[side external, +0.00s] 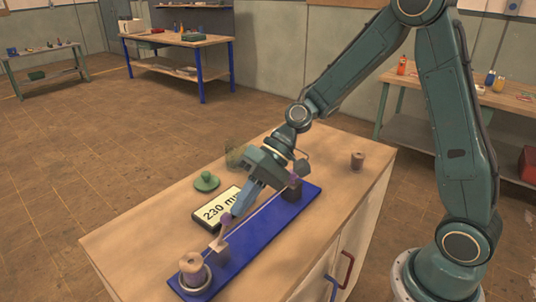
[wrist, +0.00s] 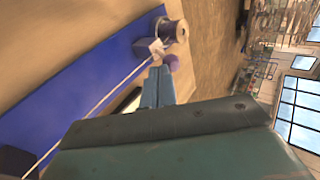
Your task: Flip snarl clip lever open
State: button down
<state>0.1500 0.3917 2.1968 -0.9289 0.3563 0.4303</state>
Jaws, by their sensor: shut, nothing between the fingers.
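A long blue board (side external: 262,232) lies on the wooden bench, with a pale line strung along it. Near its front-left end is a small clip with a pale part (side external: 219,244) and a purple knob (side external: 226,220). I take this to be the snarl clip and its lever. The wrist view also shows the pale part (wrist: 156,48) and the purple knob (wrist: 172,63). My gripper (side external: 236,211) is shut and empty, its blue fingertips (wrist: 160,72) right beside the knob. I cannot tell whether they touch, nor how far the lever is turned.
A thread spool (side external: 193,270) stands at the board's near end, and a dark purple block (side external: 293,188) at its far end. A display reading 230 mm (side external: 215,211) and a green knobbed object (side external: 206,181) lie to the left. Another spool (side external: 357,160) stands at right.

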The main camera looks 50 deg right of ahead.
aim_at(227, 215)
jog(key=shift+a+r+h, duration=0.35)
jog(key=shift+a+h, duration=0.05)
jog(key=shift+h, duration=0.3)
jog(key=shift+a+r+h, duration=0.35)
jog(key=shift+a+h, duration=0.2)
jog(key=shift+h, duration=0.15)
jog(key=shift+a+r+h, duration=0.35)
jog(key=shift+a+h, duration=0.15)
jog(key=shift+h, duration=0.2)
jog(key=a+h, duration=0.1)
jog(key=h, duration=0.1)
jog(key=a+h, duration=0.2)
jog(key=shift+r, duration=0.6)
jog(key=shift+r, duration=0.6)
